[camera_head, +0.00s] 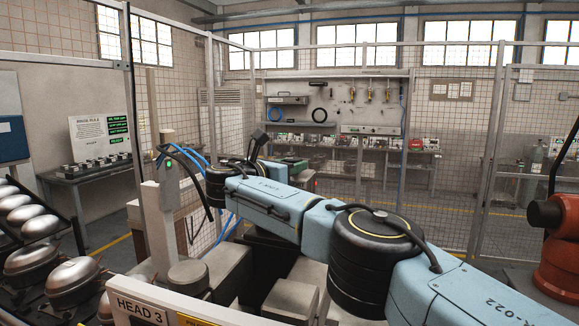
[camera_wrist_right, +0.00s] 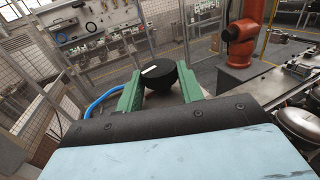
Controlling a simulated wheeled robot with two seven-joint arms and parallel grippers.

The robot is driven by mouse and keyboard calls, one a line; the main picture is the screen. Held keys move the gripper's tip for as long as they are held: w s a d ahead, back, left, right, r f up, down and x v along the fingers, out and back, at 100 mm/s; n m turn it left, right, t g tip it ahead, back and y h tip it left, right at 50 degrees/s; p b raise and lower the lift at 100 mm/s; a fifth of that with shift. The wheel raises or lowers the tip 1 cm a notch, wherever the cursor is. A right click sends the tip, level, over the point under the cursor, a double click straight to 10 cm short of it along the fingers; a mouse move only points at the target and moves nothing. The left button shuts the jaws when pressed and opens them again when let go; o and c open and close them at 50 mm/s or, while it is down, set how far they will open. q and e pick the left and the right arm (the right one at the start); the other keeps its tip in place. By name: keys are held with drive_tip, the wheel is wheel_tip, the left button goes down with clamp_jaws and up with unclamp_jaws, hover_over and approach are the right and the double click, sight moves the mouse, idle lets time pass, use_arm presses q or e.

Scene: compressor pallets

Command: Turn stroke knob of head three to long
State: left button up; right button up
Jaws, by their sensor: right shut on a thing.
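In the right wrist view, a round black knob (camera_wrist_right: 160,80) with a white pointer line on its top sits between the green fingers of my right gripper (camera_wrist_right: 161,77). The gripper is shut on the knob, one finger on each side. The white line lies toward the left of the knob's top in that view. In the head view my right arm reaches from the lower right toward the middle left; the knob cannot be made out there. A HEAD 3 sign (camera_head: 140,311) shows at the bottom left. My left gripper is out of view.
Grey blocks and a post (camera_head: 158,225) stand close to my right arm. Blue hoses (camera_head: 187,157) hang beside the post. Compressors (camera_head: 73,280) sit on racks at the left. An orange robot (camera_head: 558,245) stands at the right. Mesh fencing and a workbench are behind.

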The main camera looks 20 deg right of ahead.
drive_tip(key=shift+r, duration=0.1)
idle(0.3)
drive_tip(key=o, duration=1)
drive_tip(key=shift+d, duration=0.1)
drive_tip(key=shift+s+a, duration=0.15)
drive_tip(key=shift+a, duration=0.2)
drive_tip(key=b+v, duration=0.4)
drive_tip(key=v, duration=0.8)
drive_tip(key=shift+s+a+b, duration=0.2)
drive_tip(key=shift+a+b, duration=0.05)
drive_tip(key=shift+b, duration=0.15)
